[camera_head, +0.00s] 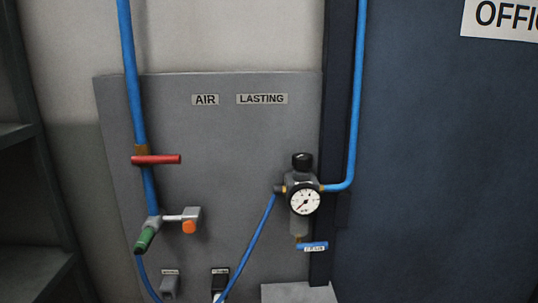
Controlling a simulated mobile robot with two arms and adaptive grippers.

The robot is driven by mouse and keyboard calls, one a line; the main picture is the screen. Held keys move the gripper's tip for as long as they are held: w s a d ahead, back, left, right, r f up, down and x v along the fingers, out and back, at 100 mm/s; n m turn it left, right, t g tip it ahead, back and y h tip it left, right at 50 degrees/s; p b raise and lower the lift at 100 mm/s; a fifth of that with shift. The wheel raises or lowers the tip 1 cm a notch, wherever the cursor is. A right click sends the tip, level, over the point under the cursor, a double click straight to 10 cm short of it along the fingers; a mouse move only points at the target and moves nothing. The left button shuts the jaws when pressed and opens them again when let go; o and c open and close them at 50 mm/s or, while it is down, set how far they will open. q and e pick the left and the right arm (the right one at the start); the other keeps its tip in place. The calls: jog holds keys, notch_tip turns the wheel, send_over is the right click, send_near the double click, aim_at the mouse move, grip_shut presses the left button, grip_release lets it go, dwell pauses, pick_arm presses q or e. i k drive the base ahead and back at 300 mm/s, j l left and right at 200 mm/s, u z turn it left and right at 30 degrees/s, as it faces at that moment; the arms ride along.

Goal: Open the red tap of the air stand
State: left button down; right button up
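The red tap (157,159) is a red lever on a brass fitting (141,152) in the blue air pipe on the left. Its handle lies nearly level, across the pipe, and points right. Neither of my grippers is in the picture.
A green-handled fitting (145,239) and orange knob (189,227) are under the tap. Shelves (25,200) stand left; a dark blue door (440,170) is right.

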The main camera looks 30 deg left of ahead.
aim_at(159, 159)
jog(key=u, duration=1.65)
